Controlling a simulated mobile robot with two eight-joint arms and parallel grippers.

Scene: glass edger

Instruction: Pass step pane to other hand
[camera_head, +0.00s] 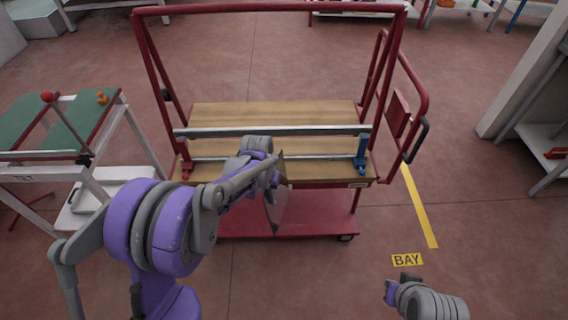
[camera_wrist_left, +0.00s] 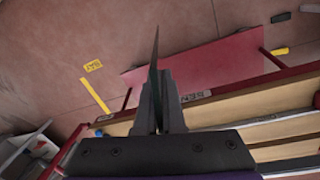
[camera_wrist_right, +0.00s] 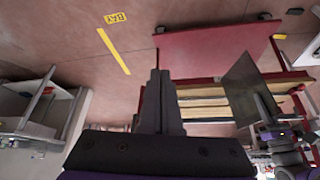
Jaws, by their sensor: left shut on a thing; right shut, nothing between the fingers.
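The step pane (camera_head: 276,209) is a thin dark glass sheet, seen nearly edge-on in front of the red cart. My left gripper (camera_head: 272,178) is shut on it and holds it in the air. In the left wrist view the pane (camera_wrist_left: 154,75) rises as a thin sliver from between the fingers (camera_wrist_left: 159,108). In the right wrist view the pane (camera_wrist_right: 240,88) shows its broad face at the right, tilted, with my left gripper (camera_wrist_right: 276,130) below it. My right gripper (camera_head: 409,277) is low at the right, apart from the pane; its fingers (camera_wrist_right: 158,95) are shut and empty.
A red cart (camera_head: 270,8) with wooden decks and a lower red shelf stands ahead. A green-topped table (camera_head: 83,119) is at the left, with a white shelf unit (camera_head: 540,140) at the right. Open floor with a yellow stripe (camera_head: 418,207) and BAY label (camera_head: 407,260) lies right of the cart.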

